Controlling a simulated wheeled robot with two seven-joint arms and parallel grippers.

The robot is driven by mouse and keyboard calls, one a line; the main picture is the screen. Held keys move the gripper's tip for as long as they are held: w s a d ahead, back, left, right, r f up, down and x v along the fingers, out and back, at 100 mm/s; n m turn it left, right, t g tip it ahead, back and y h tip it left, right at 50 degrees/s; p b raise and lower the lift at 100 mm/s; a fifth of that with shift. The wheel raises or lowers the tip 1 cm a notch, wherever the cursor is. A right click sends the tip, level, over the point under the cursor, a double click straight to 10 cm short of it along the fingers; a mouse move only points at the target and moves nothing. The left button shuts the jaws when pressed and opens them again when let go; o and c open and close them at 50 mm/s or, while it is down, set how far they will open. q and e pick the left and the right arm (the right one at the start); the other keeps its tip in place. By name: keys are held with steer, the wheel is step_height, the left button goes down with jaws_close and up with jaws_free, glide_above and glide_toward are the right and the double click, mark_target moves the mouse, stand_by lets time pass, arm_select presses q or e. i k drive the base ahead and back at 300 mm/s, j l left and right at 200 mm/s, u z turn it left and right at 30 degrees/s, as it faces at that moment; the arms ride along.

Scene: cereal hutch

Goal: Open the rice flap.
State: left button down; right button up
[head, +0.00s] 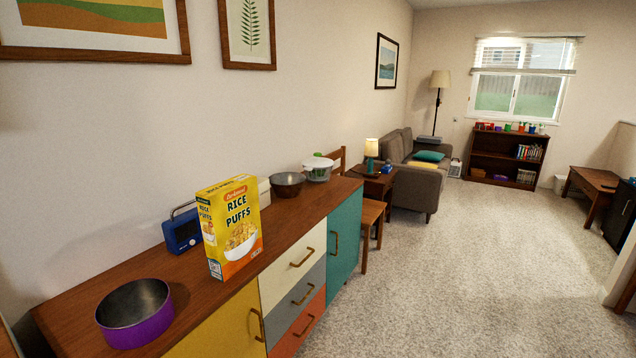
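A yellow Rice Puffs box (232,228) stands upright on the wooden hutch top (75,297) in the head view. Its top looks closed, but the flap is too small to make out clearly. Neither of my grippers shows in this view.
A purple bowl (136,326) is near the front left of the hutch top. A blue radio (182,232) stands behind the box at left. A dark bowl (287,185) and a white-lidded pot (318,170) are farther along. Open carpet (470,270) lies to the right.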

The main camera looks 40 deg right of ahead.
mark_target(235, 182)
steer(key=z, duration=0.85)
